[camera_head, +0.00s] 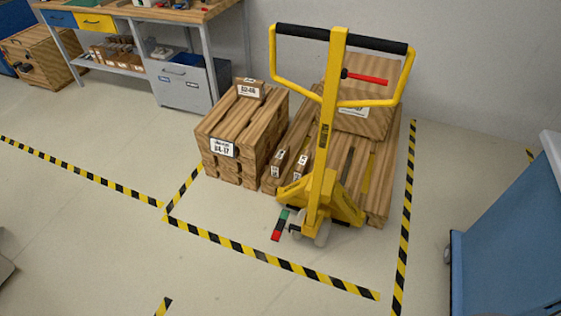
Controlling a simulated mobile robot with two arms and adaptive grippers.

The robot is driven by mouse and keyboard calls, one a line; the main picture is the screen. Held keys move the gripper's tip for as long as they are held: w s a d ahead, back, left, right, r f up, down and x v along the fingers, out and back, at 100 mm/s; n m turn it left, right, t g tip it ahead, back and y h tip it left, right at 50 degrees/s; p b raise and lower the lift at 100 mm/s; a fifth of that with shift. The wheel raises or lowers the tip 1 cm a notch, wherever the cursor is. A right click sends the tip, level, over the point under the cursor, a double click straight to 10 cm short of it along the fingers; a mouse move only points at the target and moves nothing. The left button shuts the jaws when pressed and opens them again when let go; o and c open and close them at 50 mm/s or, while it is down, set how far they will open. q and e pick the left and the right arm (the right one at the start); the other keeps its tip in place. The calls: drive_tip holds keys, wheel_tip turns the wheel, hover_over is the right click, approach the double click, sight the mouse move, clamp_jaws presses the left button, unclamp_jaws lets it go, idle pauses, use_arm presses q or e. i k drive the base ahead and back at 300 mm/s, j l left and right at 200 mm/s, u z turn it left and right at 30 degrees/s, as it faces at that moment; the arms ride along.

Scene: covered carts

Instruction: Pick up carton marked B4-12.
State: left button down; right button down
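I cannot make out a label reading B4-12. A large wood-grained box (236,145) stands left of the pallet truck; its front label looks like "X4-17", though the first character is unclear. A small wooden piece (249,90) on its top has a label like "D2-08". Another large box (362,120) sits behind the truck's handle, its label partly hidden. Two low, narrow pieces (279,165) beside the truck carry labels too small to read. Neither of my grippers is in view.
A yellow pallet truck (321,150) stands in front of a wooden pallet load (378,190). Black-yellow floor tape (270,259) surrounds them. A workbench (150,14) with a grey cabinet (184,83) is at back left. A blue cart (505,240) is at right.

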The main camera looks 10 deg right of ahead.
sight(279, 162)
drive_tip(key=i, duration=0.4)
drive_tip(key=i+z, duration=0.4)
drive_tip(key=i+j+z, duration=0.2)
drive_tip(key=i+z, duration=0.25)
